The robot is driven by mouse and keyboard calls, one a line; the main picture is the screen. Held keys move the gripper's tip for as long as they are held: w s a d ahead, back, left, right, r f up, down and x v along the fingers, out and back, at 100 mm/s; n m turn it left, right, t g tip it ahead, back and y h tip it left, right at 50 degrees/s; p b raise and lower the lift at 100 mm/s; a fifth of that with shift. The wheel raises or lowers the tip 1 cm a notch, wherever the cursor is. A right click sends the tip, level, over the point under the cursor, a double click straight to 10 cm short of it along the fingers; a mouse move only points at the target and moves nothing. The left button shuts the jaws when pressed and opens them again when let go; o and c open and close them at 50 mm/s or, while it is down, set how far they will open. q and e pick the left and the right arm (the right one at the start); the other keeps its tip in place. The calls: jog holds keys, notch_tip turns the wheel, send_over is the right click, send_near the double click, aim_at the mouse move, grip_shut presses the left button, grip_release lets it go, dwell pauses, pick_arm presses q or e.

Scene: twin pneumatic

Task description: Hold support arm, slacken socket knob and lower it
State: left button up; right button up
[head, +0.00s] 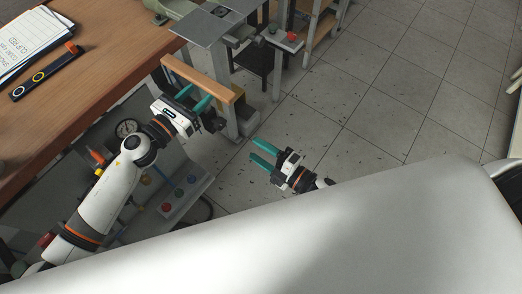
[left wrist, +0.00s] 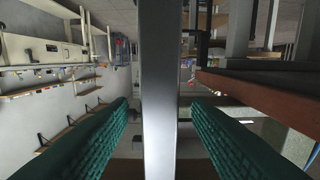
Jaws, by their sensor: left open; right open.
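A bar with a light wooden face (head: 203,77) runs at the corner of the workbench, above a pale upright post (head: 229,120). I cannot tell surely which part is the support arm. My left gripper (head: 193,98) is open beside the bar, its teal fingers pointing up and right. In the left wrist view a grey metal bar (left wrist: 160,60) stands upright in the picture between the two open teal fingers, with gaps on both sides. A small dark part shows just right of the left gripper; I cannot tell whether it is the socket knob. My right gripper (head: 259,153) is open and empty over the floor.
The brown workbench (head: 100,75) fills the upper left, with a clipboard (head: 32,42) on it. Below are a round gauge (head: 127,128) and a panel with coloured buttons (head: 180,195). A stand with red and green buttons (head: 284,38) is at the top.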

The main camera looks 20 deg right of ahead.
pick_arm(q)
jog(key=v, duration=1.1)
jog(key=shift+d, duration=0.1)
